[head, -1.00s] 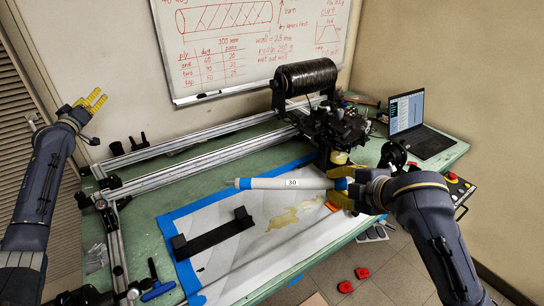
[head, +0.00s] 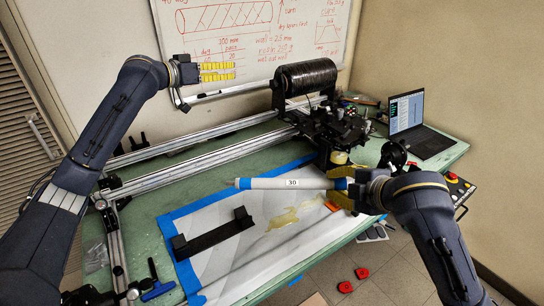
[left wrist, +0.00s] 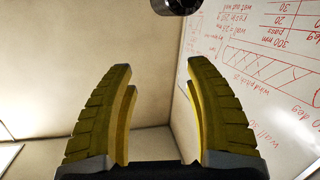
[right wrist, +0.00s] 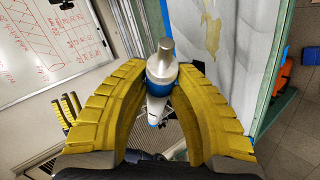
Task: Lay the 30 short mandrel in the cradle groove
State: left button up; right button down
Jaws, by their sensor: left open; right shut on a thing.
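The mandrel (head: 270,183) is a grey tube with blue bands and a label reading 30. My right gripper (head: 350,188) is shut on its right end and holds it roughly level above the sheet. In the right wrist view the mandrel (right wrist: 160,85) points away from me between the yellow fingers (right wrist: 160,95). The black cradle (head: 214,236), a bar with a raised block at each end, lies on the taped sheet, below and left of the mandrel; its groove is too small to make out. My left gripper (head: 219,71) is open and empty in front of the whiteboard, also in the left wrist view (left wrist: 155,100).
A winding machine with a black roll (head: 306,76) stands at the back, with metal rails (head: 190,152) running left from it. A laptop (head: 418,122) is at the right. The white sheet (head: 300,225) with blue tape has bare room around the cradle.

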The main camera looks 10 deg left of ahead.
pick_arm(q)
jog(key=s+d+m+g+h, duration=0.2)
jog(key=s+d+m+g, duration=0.3)
jog(key=d, duration=0.8)
jog(key=m+g+y, duration=0.5)
jog(key=m+y, duration=0.1)
jog(key=m, duration=0.2)
send_near(289, 181)
jog(key=x, duration=1.1)
jog(key=shift+w+f, duration=0.2)
jog(key=shift+d, duration=0.1)
